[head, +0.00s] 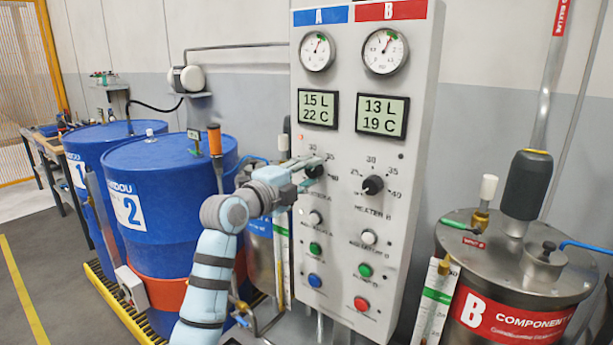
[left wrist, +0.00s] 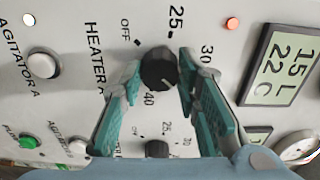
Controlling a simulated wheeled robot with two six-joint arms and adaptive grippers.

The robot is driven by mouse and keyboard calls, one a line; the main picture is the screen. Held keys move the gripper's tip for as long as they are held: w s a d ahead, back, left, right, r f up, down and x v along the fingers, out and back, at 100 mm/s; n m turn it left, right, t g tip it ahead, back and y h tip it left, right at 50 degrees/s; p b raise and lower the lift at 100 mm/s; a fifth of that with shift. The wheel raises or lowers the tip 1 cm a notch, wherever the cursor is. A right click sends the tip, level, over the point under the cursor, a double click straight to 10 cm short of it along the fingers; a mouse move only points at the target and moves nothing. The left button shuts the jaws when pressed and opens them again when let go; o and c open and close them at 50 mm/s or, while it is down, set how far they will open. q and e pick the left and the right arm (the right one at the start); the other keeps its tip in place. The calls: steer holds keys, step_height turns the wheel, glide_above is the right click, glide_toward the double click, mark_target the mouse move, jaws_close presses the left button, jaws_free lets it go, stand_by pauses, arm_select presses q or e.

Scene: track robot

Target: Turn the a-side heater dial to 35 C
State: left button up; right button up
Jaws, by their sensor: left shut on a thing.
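The a-side heater dial (head: 316,171) is a black knob on the panel under the blue A label. In the left wrist view, the dial (left wrist: 158,68) sits between my left gripper's teal fingers (left wrist: 161,88), which are closed on its sides. The 25, 30, 40 and OFF marks show around it; a finger hides the 35 mark there. I cannot clearly tell where its pointer stands. In the head view, my left gripper (head: 306,174) reaches the dial from the left. The A display (head: 318,109) reads 15 L, 22 C. My right gripper is not in view.
The B heater dial (head: 373,185) is right of the A dial. Below are the white agitator A knob (head: 315,218), a green button (head: 314,248) and a blue button (head: 314,281). Blue drums (head: 170,190) stand left; the B component tank (head: 500,265) stands right.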

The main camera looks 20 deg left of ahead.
arm_select(q)
steer(key=shift+f+m, duration=0.1)
steer(key=shift+m, duration=0.2)
steer(key=o, duration=1.2)
steer(key=shift+c, duration=0.2)
steer(key=v, duration=1.2)
